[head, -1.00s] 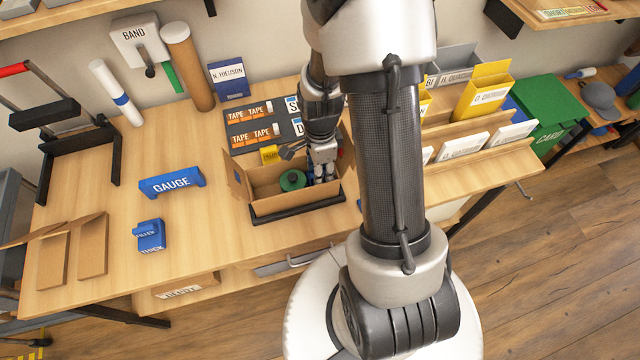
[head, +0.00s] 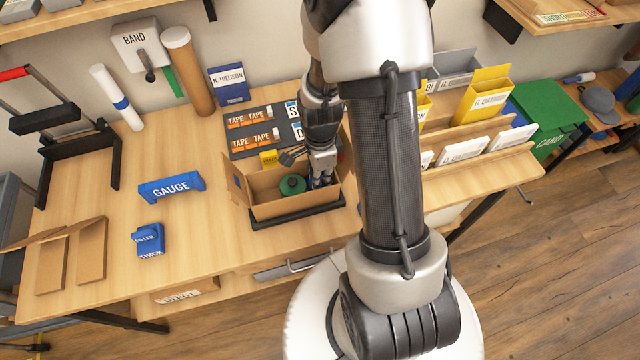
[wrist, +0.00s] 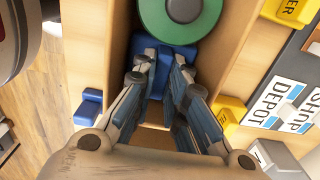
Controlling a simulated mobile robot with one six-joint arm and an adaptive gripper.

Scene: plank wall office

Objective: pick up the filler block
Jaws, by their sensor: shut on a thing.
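A blue filler block (wrist: 178,57) lies inside the open cardboard box (wrist: 232,75), beside a green round roll (wrist: 184,8). The roll also shows in the head view (head: 292,185). My gripper (wrist: 165,72) reaches down into the box (head: 280,209), and its fingers are closed on the blue block. In the head view my gripper (head: 321,178) is at the box's right end and the held block is mostly hidden there. Another blue block (head: 149,239), with lettering that seems to read "filler" and "thick", stands on the table at the left.
A blue gauge (head: 171,187) stands left of the box. A dark tape board (head: 250,130) lies behind it. File racks (head: 470,150) stand at the right.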

